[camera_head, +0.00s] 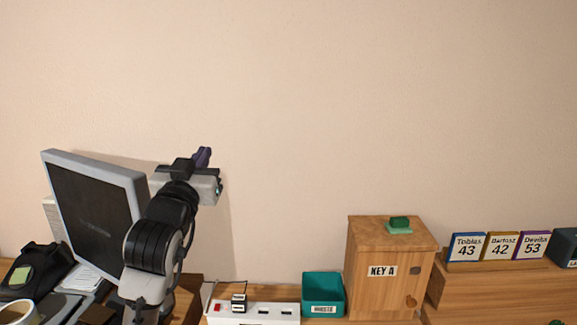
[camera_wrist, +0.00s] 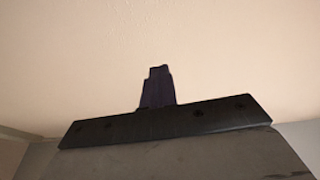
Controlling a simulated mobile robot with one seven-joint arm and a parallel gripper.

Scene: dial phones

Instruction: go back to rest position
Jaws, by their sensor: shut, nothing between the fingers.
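My gripper (camera_head: 203,156) is raised at the left of the head view, in front of the bare wall and to the right of the grey monitor (camera_head: 92,210). Its dark purple fingers are together with nothing between them. The fingers also show in the wrist view (camera_wrist: 157,88), closed against the plain wall. My arm rises from the bottom left and hides part of the desk and the monitor's right edge.
A black phone (camera_head: 40,262) sits at the lower left. A white panel (camera_head: 254,312), a teal bin (camera_head: 323,293), a wooden box marked KEY A (camera_head: 389,270) and several name cards (camera_head: 500,246) line the desk rightward. The space above them is clear.

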